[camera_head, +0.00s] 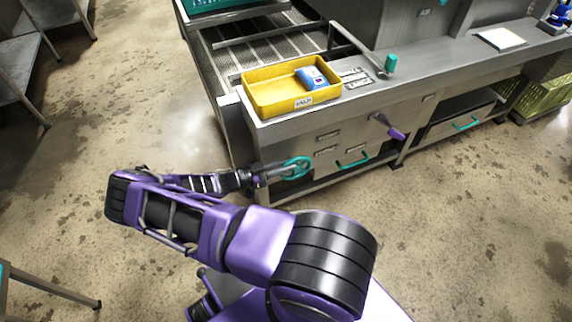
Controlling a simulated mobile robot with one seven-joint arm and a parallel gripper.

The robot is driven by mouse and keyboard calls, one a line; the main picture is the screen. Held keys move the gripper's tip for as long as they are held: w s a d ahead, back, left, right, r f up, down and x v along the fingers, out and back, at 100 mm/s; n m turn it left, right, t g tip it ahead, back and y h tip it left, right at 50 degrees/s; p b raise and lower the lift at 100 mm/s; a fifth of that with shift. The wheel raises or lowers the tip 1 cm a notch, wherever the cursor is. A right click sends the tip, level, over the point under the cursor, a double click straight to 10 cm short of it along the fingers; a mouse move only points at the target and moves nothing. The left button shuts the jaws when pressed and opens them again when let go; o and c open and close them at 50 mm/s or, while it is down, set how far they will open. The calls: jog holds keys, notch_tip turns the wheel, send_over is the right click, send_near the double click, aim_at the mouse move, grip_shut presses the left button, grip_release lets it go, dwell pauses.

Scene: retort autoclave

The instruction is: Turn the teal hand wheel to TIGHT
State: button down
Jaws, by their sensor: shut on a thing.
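The teal hand wheel (299,168) is on the front of the steel counter, low down near its left end. My gripper (283,170) reaches it from the left and is shut on the wheel's rim. The far side of the rim is visible; the part at the jaws is partly hidden by them. Small label plates sit on the counter front close to the wheel, but their words are too small to read, so the wheel's setting cannot be told.
A yellow tray (262,99) with a blue-and-white item (312,78) stands on the counter above. A teal drawer handle (353,163) and a purple-handled lever (390,128) are right of the wheel. A teal-knobbed lever (390,63) rises from the counter top. The floor at left is open.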

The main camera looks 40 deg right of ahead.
jog(key=y+p, duration=0.1)
jog(key=r+y+p, duration=0.1)
jog(key=p, duration=0.1)
jog(key=shift+s+d+r+t+y, duration=0.1)
jog(key=shift+d+r+t+y, duration=0.05)
jog(key=shift+d+t+y, duration=0.2)
jog(key=shift+s+d+t+y+p, duration=0.1)
jog(key=shift+d+t+y+p, duration=0.15)
jog(key=shift+y+p, duration=0.35)
jog(key=shift+d+t+y+p, duration=0.1)
jog(key=shift+d+y+p, duration=0.25)
jog(key=shift+y, duration=0.4)
jog(key=c, duration=0.8)
grip_release()
jog(key=v, duration=1.7)
jog(key=shift+r, duration=0.25)
